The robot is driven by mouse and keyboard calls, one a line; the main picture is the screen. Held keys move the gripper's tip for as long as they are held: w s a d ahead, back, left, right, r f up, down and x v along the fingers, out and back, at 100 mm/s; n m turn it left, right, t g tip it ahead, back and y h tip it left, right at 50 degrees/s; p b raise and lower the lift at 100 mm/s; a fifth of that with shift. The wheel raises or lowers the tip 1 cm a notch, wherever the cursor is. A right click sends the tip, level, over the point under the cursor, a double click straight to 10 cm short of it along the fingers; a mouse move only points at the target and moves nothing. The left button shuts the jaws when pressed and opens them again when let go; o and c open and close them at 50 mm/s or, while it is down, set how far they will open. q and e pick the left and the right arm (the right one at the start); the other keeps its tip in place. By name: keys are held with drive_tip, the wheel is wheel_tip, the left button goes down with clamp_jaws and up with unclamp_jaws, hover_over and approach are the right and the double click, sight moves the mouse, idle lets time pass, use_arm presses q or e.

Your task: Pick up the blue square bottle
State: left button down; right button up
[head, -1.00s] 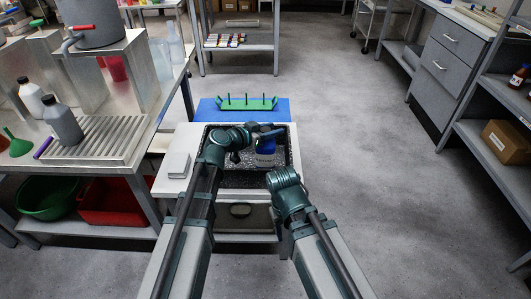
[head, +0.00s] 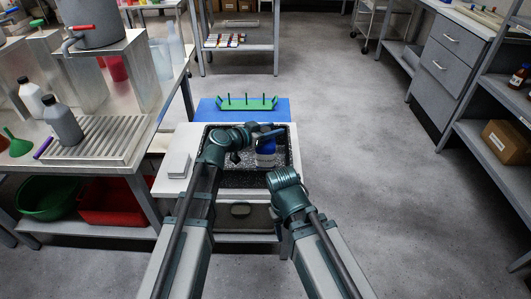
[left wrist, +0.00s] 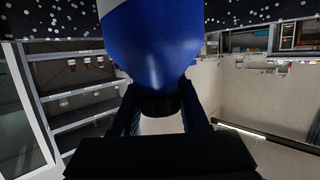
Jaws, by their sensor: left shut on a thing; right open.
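The blue bottle (head: 265,150) with a pale label stands in the dark speckled tray (head: 222,180) on the white cart. My left gripper (head: 268,133) reaches over the tray from the left and is shut on the bottle's upper part. In the left wrist view the blue bottle (left wrist: 152,45) fills the upper middle, and its dark neck and cap (left wrist: 158,102) sit between the fingers of my left gripper (left wrist: 160,115). My right gripper (head: 275,180) is at the tray's front right, apart from the bottle; its fingers are hard to make out.
A green rack (head: 247,103) stands on a blue mat (head: 212,112) just behind the tray. A small white box (head: 179,165) is left of the tray. The metal bench (head: 150,120) with grey and white bottles stands to the left. The floor on the right is clear.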

use_arm(q)
drive_tip(key=shift+r, duration=0.15)
use_arm(e)
drive_tip(key=shift+r, duration=0.15)
use_arm(q)
wheel_tip(320, 180, up, 10)
drive_tip(key=p, duration=1)
use_arm(e)
wheel_tip(320, 180, up, 10)
